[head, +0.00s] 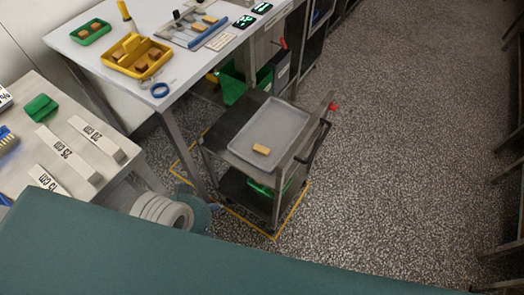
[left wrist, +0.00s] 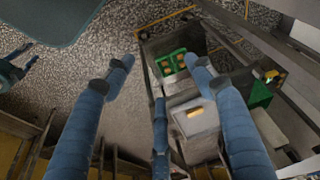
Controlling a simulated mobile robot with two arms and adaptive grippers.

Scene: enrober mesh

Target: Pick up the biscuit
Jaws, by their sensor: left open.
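A small tan biscuit (head: 261,150) lies on a grey tray (head: 285,120) on the top shelf of a wheeled cart. In the left wrist view the biscuit (left wrist: 194,112) shows on the pale tray (left wrist: 188,126), near the right-hand finger. My left gripper (left wrist: 160,65) has blue fingers spread wide, with nothing between them. In the head view only a teal part of my left gripper (head: 203,215) shows, left of the cart; its fingers are mostly hidden.
More biscuits sit in a yellow tray (head: 163,65) and a green tray (head: 78,33) on the white table (head: 181,67). A green tray of several biscuits (left wrist: 172,63) is on the cart's lower shelf. The cart's handle (head: 318,140) rises on its right. Floor beyond is clear.

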